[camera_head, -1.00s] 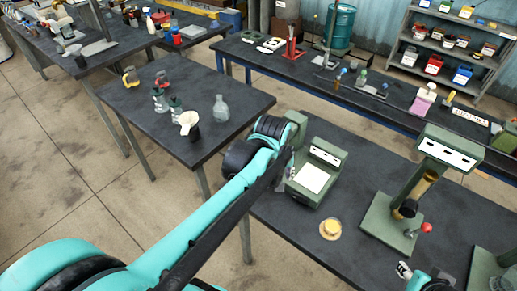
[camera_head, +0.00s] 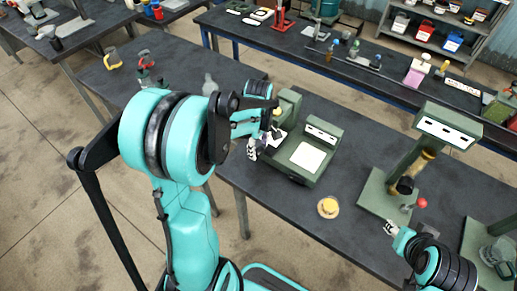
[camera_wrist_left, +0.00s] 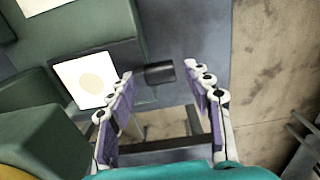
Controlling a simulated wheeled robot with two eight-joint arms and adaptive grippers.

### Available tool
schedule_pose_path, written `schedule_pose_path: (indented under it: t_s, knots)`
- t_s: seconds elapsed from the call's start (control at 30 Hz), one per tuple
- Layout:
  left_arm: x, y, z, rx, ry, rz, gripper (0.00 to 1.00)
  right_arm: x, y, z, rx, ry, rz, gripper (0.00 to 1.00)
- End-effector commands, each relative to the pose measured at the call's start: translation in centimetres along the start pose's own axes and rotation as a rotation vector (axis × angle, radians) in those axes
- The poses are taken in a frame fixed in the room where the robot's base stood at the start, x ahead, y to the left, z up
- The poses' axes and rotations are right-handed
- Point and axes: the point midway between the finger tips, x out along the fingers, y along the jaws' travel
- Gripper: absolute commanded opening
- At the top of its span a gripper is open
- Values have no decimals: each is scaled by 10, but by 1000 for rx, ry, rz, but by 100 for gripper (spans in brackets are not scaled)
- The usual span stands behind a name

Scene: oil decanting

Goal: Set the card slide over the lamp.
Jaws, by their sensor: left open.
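In the left wrist view a white square card with a pale beige round spot (camera_wrist_left: 85,80) lies on a dark green plate; I take it for the card slide. In the head view a white patch of it shows beside my left gripper (camera_head: 263,143). In the left wrist view my left gripper (camera_wrist_left: 158,82) is open and empty, its fingers to the right of the card and apart from it. A green bench device (camera_head: 323,132) with a white panel stands just right of that gripper; I cannot make out its lamp for certain. My right gripper (camera_head: 391,229) is small at lower right, its opening unclear.
A yellow round piece on a pale dish (camera_head: 328,208) lies in front of the device. A green press-like stand (camera_head: 385,193) with a red knob is to the right. A glass flask (camera_head: 209,84) is on the table behind my left arm. Bare table lies between device and stand.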

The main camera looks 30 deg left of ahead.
Motion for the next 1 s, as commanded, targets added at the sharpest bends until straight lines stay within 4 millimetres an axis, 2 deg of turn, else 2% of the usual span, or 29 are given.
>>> schedule_pose_path:
  t_s: [0.3, 0.33, 0.5, 0.53, 0.77, 0.87, 1.0]
  knots:
    - [5, 0, 0, 1, 0, 0, 51, 1, 0, 0, 0, 0, 0, 40]
    - [5, 0, 0, 1, 0, 0, 48, 1, 0, 0, 0, 0, 0, 40]
    - [5, 0, 0, 1, 0, 0, 3, 1, 0, 0, 0, 0, 0, 40]
    - [5, 0, 0, 1, 0, 0, 0, 1, 0, 0, 0, 0, 0, 40]
    - [5, 0, 5, 3, 0, 1, 0, 1, 0, 1, 0, 0, 0, 40]
    - [5, 0, 17, 4, -1, 1, 0, 1, 0, 1, 0, 0, 0, 40]
    - [5, 0, 46, 7, -1, 0, 0, 2, 0, 1, 0, 0, 0, 40]
